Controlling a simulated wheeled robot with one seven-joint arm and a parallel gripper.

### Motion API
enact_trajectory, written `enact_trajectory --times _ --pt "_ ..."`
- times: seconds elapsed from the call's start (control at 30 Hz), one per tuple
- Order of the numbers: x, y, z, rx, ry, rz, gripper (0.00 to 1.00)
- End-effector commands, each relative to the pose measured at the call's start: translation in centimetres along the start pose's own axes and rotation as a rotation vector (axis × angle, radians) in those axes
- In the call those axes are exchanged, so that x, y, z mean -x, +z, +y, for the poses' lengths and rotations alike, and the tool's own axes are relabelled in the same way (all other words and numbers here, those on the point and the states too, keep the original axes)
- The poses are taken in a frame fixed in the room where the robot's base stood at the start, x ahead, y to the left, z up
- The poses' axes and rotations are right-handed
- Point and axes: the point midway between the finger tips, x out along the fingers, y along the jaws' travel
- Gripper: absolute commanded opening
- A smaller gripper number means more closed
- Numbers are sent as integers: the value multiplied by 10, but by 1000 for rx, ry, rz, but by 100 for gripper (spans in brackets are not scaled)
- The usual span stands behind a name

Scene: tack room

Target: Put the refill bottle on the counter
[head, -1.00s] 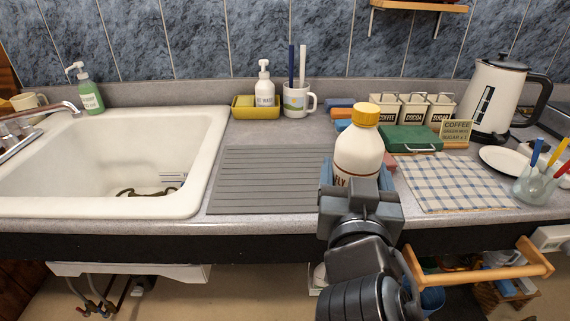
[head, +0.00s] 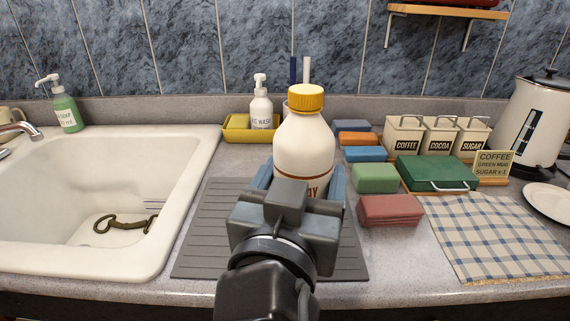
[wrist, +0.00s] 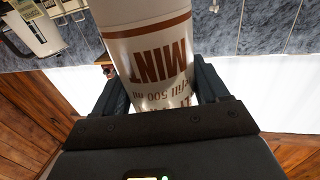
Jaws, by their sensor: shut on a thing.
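The refill bottle (head: 304,145) is cream with a yellow cap and stands upright in my gripper (head: 298,182). In the wrist view the bottle (wrist: 150,50) carries brown print reading "MINT" and "refill 500 ml", upside down. My gripper is shut on it, with one finger on each side; the fingers also show in the wrist view (wrist: 162,88). In the head view the bottle is in front of the grey ribbed mat (head: 200,235) on the speckled grey counter (head: 395,265). My gripper hides its base, so I cannot tell whether it touches anything.
The sink (head: 60,190) is at left. A yellow tray (head: 236,131) with a pump bottle (head: 262,105) stands behind. Right are coloured blocks, including a red one (head: 390,210), a green case (head: 438,172), canisters (head: 404,136), a checked cloth (head: 495,240) and a kettle (head: 530,120).

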Motion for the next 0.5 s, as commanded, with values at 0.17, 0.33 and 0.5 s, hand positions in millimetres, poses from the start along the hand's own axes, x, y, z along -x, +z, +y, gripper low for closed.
enact_trajectory --times 0.17,0.33,0.5 --pt "-25 16 -16 1 1 2 19" --pt "-35 23 -22 -1 1 3 19" --pt "-35 42 -22 4 -1 0 19"
